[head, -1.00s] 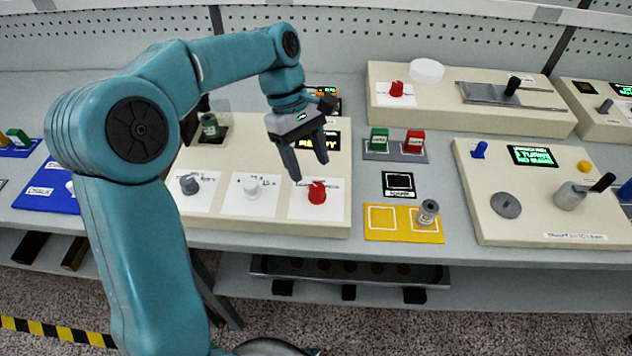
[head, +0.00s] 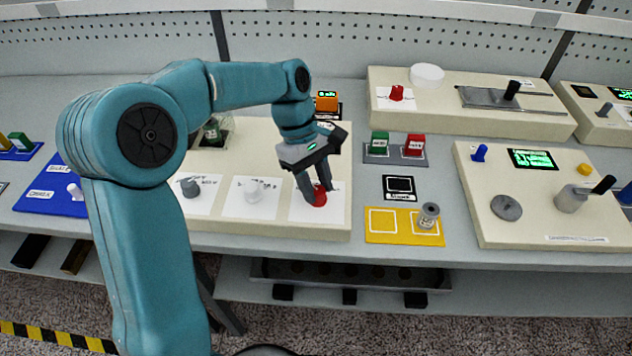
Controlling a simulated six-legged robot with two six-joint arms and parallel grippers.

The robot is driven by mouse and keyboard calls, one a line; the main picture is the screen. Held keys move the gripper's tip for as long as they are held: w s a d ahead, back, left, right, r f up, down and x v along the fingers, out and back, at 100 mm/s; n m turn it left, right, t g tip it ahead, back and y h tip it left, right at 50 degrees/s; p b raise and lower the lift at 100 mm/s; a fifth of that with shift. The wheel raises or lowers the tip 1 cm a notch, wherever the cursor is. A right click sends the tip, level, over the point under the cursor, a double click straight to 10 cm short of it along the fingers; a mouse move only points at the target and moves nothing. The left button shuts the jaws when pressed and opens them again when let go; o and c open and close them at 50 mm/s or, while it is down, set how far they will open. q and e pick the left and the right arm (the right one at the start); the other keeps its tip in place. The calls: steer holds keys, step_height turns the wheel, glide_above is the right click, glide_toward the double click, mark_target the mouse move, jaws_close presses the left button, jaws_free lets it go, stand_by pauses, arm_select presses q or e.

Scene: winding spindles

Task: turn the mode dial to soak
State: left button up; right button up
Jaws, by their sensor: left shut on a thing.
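A beige panel (head: 270,228) carries three dials on white cards: a grey dial (head: 190,187), a white dial (head: 253,191) and a red dial (head: 318,196). The lettering on the cards is too small to read, so I cannot tell which dial is the mode dial. My left gripper (head: 314,192) points down at the red dial, with its fingers closed on it. The fingers cover part of the dial and its card. The panel's display is hidden behind my gripper. My right gripper is not in view.
A yellow mat (head: 385,239) with a grey spool (head: 428,215) lies right of the panel. Green (head: 379,142) and red (head: 414,145) blocks stand behind it. Another beige panel (head: 540,222) is at the right. A blue mat (head: 50,192) lies left.

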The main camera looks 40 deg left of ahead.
arm_select(q)
steer(key=shift+r+m+g+p, duration=0.2)
steer(key=shift+m+g+p, duration=0.1)
steer(key=shift+m+p, duration=0.5)
steer(key=shift+w+m+g+p, duration=0.1)
steer(key=shift+m+g+p, duration=0.4)
steer(key=shift+m+p, duration=0.65)
steer(key=shift+d+m+g+y+p, duration=0.1)
steer(key=shift+m+g+y+p, duration=0.3)
steer(key=shift+m+p, duration=0.55)
steer(key=shift+w+f+m+y+p, duration=0.15)
steer(key=shift+m+y+p, duration=0.3)
steer(key=shift+m, duration=1.15)
steer(key=o, duration=1)
